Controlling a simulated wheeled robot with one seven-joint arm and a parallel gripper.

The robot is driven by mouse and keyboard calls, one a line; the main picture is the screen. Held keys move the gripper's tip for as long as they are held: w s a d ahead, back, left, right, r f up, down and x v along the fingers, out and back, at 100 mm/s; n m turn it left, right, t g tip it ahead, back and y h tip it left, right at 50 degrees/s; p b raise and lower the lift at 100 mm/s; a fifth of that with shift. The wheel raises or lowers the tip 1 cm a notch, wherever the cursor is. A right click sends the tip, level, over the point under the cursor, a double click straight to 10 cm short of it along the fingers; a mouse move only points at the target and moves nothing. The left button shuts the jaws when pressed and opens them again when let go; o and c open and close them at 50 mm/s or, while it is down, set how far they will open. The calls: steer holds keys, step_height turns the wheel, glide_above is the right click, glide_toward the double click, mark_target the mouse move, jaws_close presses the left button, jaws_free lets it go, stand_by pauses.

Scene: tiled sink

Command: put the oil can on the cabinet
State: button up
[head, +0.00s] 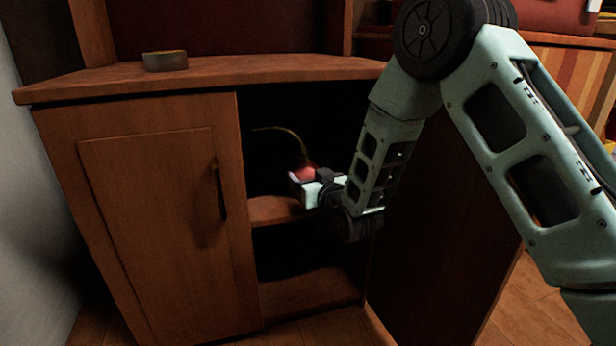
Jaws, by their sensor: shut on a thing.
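The oil can (305,172) shows as a small red body with a long thin curved spout reaching left, inside the open right side of the wooden cabinet (150,215). My gripper (301,181) is shut on the oil can, just above the middle shelf (275,209). The gripper and wrist hide the can's lower part, so I cannot tell whether it touches the shelf. The cabinet top (230,70) is a flat wooden surface above the opening.
A small grey tin (165,61) sits on the cabinet top at the left; the rest of the top is mostly clear. The left door (165,200) is shut. The dark open right door (440,210) stands beside my arm. A grey wall (30,200) is at the left.

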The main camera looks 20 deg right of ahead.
steer(key=o, duration=1.3)
steer(key=shift+f, duration=0.1)
steer(key=shift+o, duration=0.2)
